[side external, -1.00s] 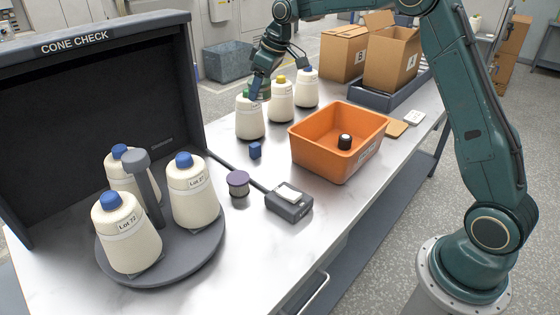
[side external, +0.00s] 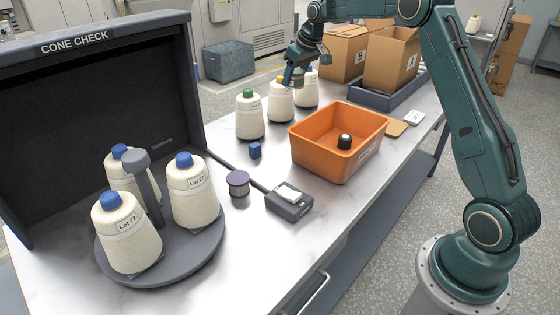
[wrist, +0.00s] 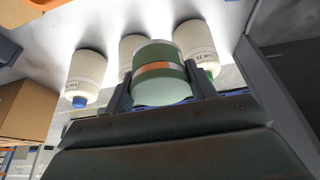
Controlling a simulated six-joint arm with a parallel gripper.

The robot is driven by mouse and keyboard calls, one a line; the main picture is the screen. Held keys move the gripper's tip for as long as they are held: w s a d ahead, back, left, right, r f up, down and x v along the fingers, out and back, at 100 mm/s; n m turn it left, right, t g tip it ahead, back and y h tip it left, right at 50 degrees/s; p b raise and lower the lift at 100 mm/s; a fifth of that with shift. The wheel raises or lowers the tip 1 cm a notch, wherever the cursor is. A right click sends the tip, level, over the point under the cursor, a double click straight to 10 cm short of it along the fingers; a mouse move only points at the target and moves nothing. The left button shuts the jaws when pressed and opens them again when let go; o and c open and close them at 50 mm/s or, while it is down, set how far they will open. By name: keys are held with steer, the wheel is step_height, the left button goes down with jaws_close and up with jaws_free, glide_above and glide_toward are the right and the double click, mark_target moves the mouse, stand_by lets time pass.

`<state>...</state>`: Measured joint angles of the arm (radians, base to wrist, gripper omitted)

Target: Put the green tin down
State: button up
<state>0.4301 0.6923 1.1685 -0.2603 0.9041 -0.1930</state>
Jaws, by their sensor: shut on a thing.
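My gripper (side external: 293,78) is above the back part of the table, among the tops of the standing yarn cones. The green tin (wrist: 165,92), with an orange band, is between its two fingers in the wrist view, and the gripper (wrist: 160,75) is shut on it. In the side view the tin (side external: 299,82) is small and partly hidden by the fingers. It is held in the air, clear of the table (side external: 215,245).
Cones with green (side external: 250,118), yellow (side external: 280,104) and blue (side external: 308,92) caps stand close by. An orange bin (side external: 333,166) holds a dark tin (side external: 345,142).

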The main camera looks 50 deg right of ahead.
step_height(320, 180, down, 19)
steer(key=shift+r, duration=0.2)
stand_by(0.7)
steer(key=shift+f, duration=0.15)
steer(key=o, duration=1.1)
steer(key=shift+c, duration=0.2)
steer(key=v, duration=1.2)
steer(key=shift+a, duration=0.1)
